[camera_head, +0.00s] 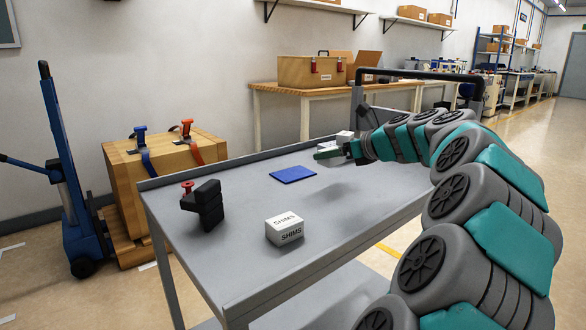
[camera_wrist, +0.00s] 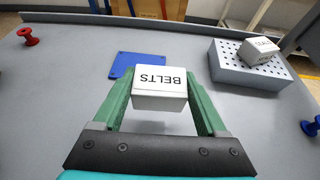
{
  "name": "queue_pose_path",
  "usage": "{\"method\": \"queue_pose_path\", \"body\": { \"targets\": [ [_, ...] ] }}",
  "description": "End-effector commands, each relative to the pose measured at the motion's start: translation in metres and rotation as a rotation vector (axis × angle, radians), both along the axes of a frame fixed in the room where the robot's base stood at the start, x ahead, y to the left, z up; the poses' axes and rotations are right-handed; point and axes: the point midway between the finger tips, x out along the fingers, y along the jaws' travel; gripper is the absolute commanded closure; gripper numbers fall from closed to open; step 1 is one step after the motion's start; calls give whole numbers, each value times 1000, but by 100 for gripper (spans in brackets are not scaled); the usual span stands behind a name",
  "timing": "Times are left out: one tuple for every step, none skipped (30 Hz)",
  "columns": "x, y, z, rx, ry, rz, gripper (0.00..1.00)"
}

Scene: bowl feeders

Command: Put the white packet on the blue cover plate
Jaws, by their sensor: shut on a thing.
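In the head view the plate (camera_head: 293,174) lies bare on the tabletop. My gripper (camera_head: 328,153) is to the right of and beyond the plate there, raised over the table.
A white SHIMS box (camera_head: 285,230) and a black block (camera_head: 207,205) stand on the table's near part. A perforated grey block (camera_wrist: 250,72) bears another white box (camera_wrist: 257,50). A red spool-like piece (camera_wrist: 28,36) and a blue one (camera_wrist: 312,127) stand at the sides.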

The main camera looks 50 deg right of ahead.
Motion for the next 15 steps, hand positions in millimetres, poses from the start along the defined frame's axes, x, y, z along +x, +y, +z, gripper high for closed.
{"method": "queue_pose_path", "body": {
  "targets": [
    [14, 5, -3, 0, 2, 4, 88],
    [21, 7, -4, 1, 2, 5, 88],
    [30, 9, -5, 2, 2, 6, 88],
    [37, 11, -6, 2, 3, 6, 88],
    [45, 13, -7, 1, 3, 5, 88],
    [54, 15, -8, 2, 2, 4, 88],
    [61, 16, -8, 1, 2, 3, 88],
    [67, 17, -9, 1, 2, 3, 88],
    [75, 19, -10, 1, 2, 3, 88],
    [80, 20, -10, 1, 2, 3, 88],
    [84, 22, -10, 1, 2, 3, 88],
    [90, 23, -11, 1, 2, 3, 88],
    [93, 24, -11, 1, 2, 3, 88],
    [95, 25, -11, 1, 2, 3, 88],
    [98, 25, -10, 2, 1, 2, 88]
  ]
}}
